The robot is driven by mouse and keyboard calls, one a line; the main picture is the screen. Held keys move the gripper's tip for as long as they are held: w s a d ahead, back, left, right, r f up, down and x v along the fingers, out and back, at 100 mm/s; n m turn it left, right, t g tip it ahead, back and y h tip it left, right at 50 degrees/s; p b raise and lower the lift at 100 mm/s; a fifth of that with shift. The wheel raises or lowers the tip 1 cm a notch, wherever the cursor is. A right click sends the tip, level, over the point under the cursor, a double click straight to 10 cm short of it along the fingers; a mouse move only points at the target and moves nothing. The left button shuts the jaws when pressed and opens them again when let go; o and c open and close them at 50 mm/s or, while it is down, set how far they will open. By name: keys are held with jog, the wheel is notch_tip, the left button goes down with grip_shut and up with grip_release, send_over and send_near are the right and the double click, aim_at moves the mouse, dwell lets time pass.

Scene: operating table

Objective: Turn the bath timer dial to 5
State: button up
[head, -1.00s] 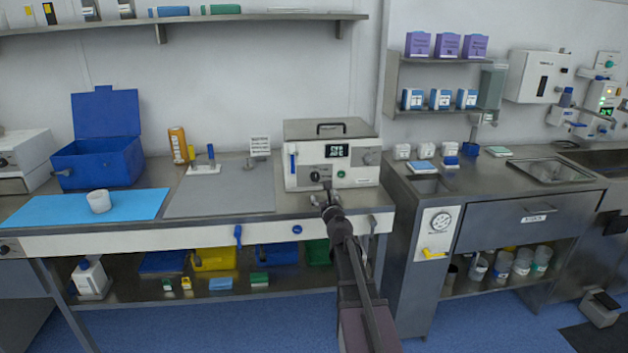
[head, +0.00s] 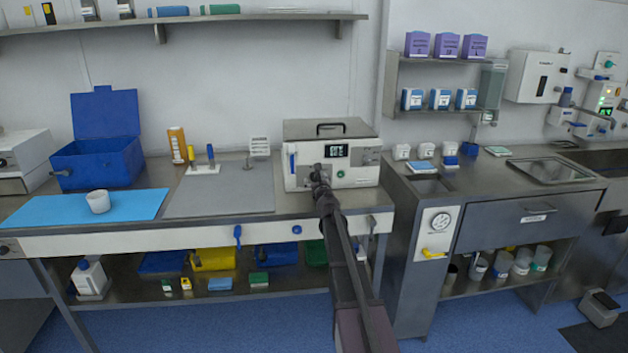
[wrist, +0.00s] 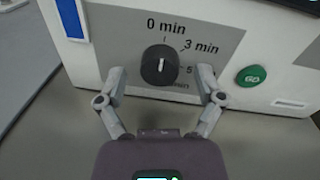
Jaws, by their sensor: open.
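The bath (head: 303,174) is a white box with a grey lid, a lit display and a blue strip on its front, standing on the steel counter. In the wrist view its black timer dial (wrist: 160,65) has a pale pointer line that points up, near "0 min". The labels "3 min" and "5" run down the dial's right side; the lowest label is partly hidden. My gripper (wrist: 160,77) is open, with one finger on each side of the dial and apart from it. In the head view my gripper (head: 318,174) hides the dial.
A green GO button (wrist: 251,75) sits right of the dial, close to the right finger. A grey mat (head: 225,198) lies left of the bath, with a blue mat (head: 60,205) and blue bin (head: 100,160) beyond. Blue and yellow knobs stick out below.

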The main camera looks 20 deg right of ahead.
jog(key=shift+w, duration=0.35)
jog(key=c, duration=1.1)
jog(key=shift+c, duration=0.2)
